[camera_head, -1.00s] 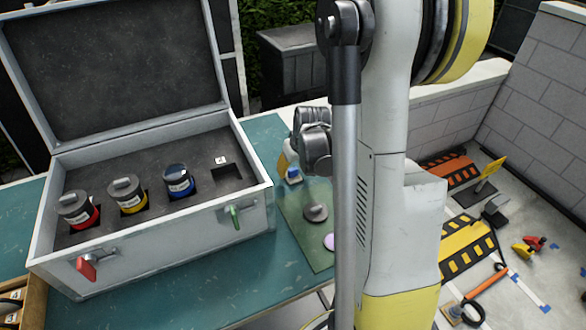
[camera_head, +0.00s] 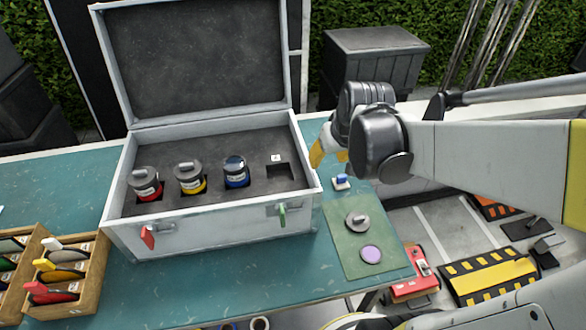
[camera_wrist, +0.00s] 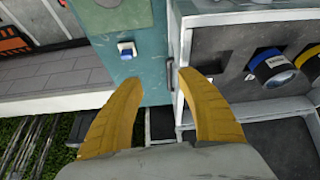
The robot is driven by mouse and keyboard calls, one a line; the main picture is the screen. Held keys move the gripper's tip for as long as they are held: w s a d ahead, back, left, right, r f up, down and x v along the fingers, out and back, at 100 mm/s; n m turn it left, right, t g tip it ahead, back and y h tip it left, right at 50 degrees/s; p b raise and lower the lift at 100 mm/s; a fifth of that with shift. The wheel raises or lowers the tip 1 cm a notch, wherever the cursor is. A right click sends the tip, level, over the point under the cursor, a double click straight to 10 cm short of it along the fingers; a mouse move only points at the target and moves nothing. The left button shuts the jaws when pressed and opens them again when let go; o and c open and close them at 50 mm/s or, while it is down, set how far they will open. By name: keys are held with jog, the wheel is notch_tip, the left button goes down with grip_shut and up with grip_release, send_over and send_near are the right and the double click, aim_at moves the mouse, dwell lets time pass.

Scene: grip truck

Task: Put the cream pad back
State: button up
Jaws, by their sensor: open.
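I cannot single out a cream pad with certainty. An open silver case (camera_head: 215,235) holds a red-banded pot (camera_head: 146,186), a yellow-banded pot (camera_head: 190,178) and a blue-banded pot (camera_head: 236,172) in its dark insert. The rightmost square slot (camera_head: 279,172) looks empty. On a green mat (camera_head: 345,242) lie a grey knobbed disc (camera_head: 357,221) and a lilac disc (camera_head: 371,254). My gripper (camera_head: 329,158) is above the table, right of the case. In the wrist view its yellow fingers (camera_wrist: 157,73) are apart and empty.
A small blue-and-white block (camera_head: 341,181) sits behind the mat; the wrist view shows it too (camera_wrist: 127,50). Wooden trays (camera_head: 88,283) with colour-handled items stand at left. The case lid (camera_head: 197,60) stands upright. Teal tabletop (camera_head: 220,285) is clear in front.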

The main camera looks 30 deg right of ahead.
jog(key=s+a+r+n+t, duration=0.1)
jog(key=s+a+r, duration=0.1)
jog(key=s+a, duration=0.2)
jog(key=s+a+r+n+t+y, duration=0.1)
jog(key=s+a, duration=0.3)
jog(key=a, duration=0.5)
jog(key=shift+s+a+r, duration=0.25)
jog(key=shift+a+r, duration=0.15)
jog(key=shift+r, duration=0.35)
